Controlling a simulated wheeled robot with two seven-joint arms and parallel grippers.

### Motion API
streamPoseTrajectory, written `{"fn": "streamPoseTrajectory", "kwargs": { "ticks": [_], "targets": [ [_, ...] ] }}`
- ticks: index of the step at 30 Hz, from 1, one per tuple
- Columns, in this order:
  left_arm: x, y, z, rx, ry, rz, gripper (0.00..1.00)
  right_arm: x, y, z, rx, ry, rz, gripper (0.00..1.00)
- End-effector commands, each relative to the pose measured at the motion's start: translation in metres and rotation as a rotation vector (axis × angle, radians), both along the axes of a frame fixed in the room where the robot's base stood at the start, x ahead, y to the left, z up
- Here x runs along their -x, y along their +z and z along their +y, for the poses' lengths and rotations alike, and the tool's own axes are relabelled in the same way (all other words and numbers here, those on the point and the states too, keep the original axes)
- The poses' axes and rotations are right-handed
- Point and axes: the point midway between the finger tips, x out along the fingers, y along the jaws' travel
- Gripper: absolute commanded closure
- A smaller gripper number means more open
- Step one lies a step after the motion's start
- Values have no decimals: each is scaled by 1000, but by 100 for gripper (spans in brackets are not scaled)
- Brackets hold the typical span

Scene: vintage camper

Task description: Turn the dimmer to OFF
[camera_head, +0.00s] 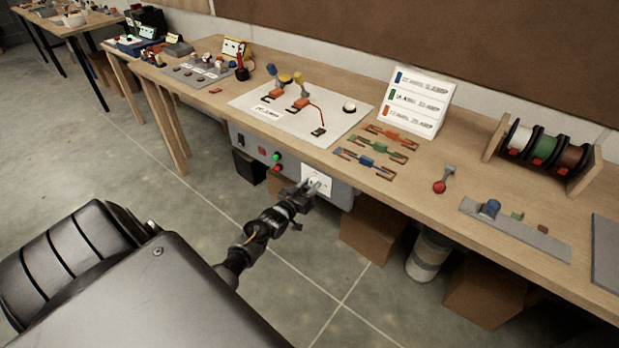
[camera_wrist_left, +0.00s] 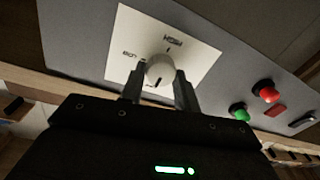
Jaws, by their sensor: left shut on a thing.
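The dimmer is a white plate (camera_head: 322,172) with a round white knob, on the front of a grey panel (camera_head: 340,196) below the bench top. My left gripper (camera_head: 309,189) is at the plate. In the left wrist view its two fingers stand on either side of the knob (camera_wrist_left: 159,70) and are shut on it. A small dark mark shows at the knob's lower edge. My right gripper is not in view.
A green button (camera_head: 276,157) and a red button (camera_head: 277,168) sit on the same panel, left of the dimmer. The wooden bench top (camera_head: 420,185) overhangs it. Cardboard boxes (camera_head: 370,228) and a bucket (camera_head: 428,255) stand below.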

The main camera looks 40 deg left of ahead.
Motion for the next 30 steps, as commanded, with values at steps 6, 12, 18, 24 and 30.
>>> {"fn": "streamPoseTrajectory", "kwargs": {
  "ticks": [6,12,18,24,30],
  "targets": [
    [0,-1,0,25,-1,3,91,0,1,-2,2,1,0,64],
    [1,-2,0,27,-1,3,91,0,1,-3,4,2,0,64],
    [1,-1,0,27,-1,2,62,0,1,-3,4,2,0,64],
    [0,-1,0,26,-1,1,47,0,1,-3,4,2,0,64],
    [1,-1,0,25,0,0,47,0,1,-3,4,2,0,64]
  ]
}}
